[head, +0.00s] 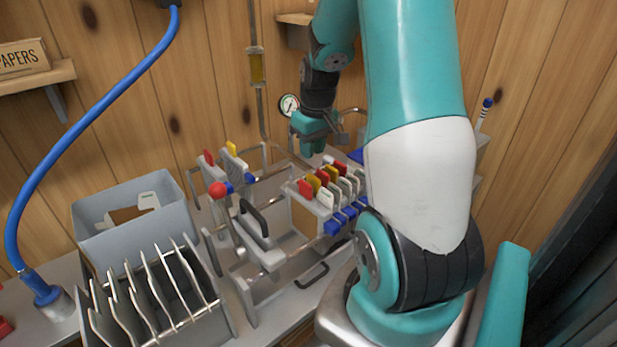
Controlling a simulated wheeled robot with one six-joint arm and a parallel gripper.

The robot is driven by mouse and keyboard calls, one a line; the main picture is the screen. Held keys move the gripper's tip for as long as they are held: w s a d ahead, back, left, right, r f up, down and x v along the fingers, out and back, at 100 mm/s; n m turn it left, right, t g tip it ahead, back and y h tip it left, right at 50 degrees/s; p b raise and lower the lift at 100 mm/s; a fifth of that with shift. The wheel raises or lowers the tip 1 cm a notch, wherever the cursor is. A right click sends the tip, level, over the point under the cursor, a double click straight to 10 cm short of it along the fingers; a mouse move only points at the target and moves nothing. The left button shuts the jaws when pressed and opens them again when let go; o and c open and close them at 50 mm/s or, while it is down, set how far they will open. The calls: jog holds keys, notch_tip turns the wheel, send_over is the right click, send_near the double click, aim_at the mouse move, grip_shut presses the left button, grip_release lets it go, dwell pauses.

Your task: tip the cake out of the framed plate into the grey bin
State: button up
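The grey bin (172,228) stands at the left on the bench, open at the top, with brown and whitish pieces inside. A press (262,258) with a black handle stands right of it. Several upright plates (325,190) with red, yellow and white tabs and blue ends are packed at its right side. Two more, with a red tab (209,158) and a yellow tab (232,149), stand apart at its left. I cannot tell which is the framed plate, and no cake is clearly visible. My gripper (322,143) is above and behind the packed plates, small and partly hidden; its opening is unclear.
A rack (165,295) of thin upright sheets stands in front of the bin. A blue hose (100,110) arches at the left. A red-knobbed lever (218,190) rises near the press. A pressure gauge (289,105) is close behind my gripper. My arm covers the right side.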

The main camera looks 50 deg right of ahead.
aim_at(308, 184)
jog(key=f, duration=0.4)
jog(key=w+f+p, duration=0.1)
jog(key=f, duration=0.3)
jog(key=f+p, duration=0.1)
jog(key=f, duration=0.3)
jog(key=shift+w+d+f, duration=0.15)
jog(key=shift+w+f, duration=0.1)
jog(key=shift+f, duration=0.1)
jog(key=shift+c, duration=0.4)
grip_shut()
notch_tip(308, 184, up, 19)
jog(key=p, duration=1.4)
